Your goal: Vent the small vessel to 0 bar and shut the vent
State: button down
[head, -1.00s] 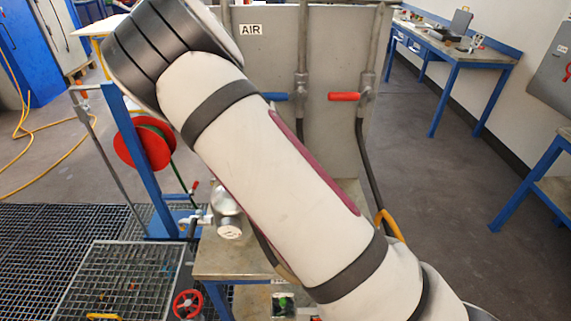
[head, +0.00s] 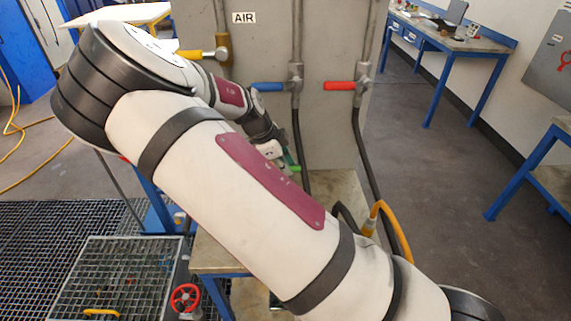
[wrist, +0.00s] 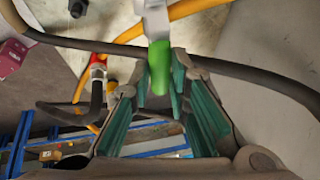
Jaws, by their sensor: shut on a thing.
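My gripper (wrist: 162,82) has its teal-padded fingers around a green lever handle (wrist: 160,62), with the handle between the fingertips in the wrist view. A pale metal stem (wrist: 155,22) runs from the handle to the top of that view. In the head view my gripper (head: 272,150) is in front of the grey panel, low and left of centre, at the same green handle (head: 290,162). The small vessel and any pressure gauge cannot be made out. My arm covers much of the bench.
The panel (head: 330,130) labelled AIR carries yellow (head: 190,54), blue (head: 268,87) and red (head: 340,86) levers. Dark hoses and a yellow hose (head: 391,225) are close to the bench. A red handwheel (head: 186,298) is at lower left.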

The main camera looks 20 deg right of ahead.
jog(key=shift+s+a, duration=0.1)
jog(key=c, duration=1.5)
grip_release()
jog(key=v, duration=1.2)
